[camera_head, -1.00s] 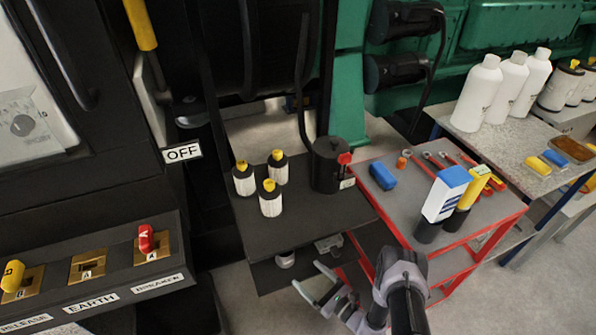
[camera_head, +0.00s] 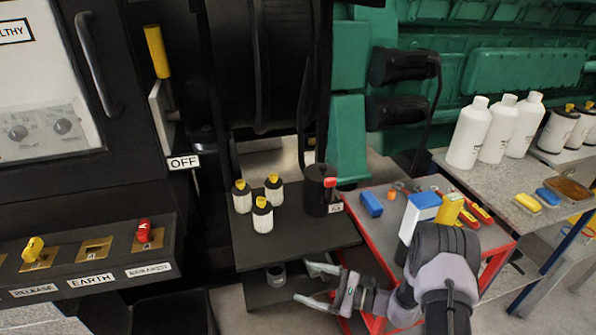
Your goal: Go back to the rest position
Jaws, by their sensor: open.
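My gripper (camera_head: 312,285) is at the lower middle of the head view. Its two fingers point left and are spread apart, with nothing between them. It is in front of the dark shelf table (camera_head: 290,250) and left of the red trolley's front. My arm comes in from the bottom right and covers part of the red trolley (camera_head: 497,262).
Several white filters with yellow tops (camera_head: 262,215) and a black canister (camera_head: 318,192) stand on the dark table. A blue and white box (camera_head: 418,215) and a blue block (camera_head: 371,204) are on the trolley. White bottles (camera_head: 468,133) stand at right. A switch panel (camera_head: 90,262) is at left.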

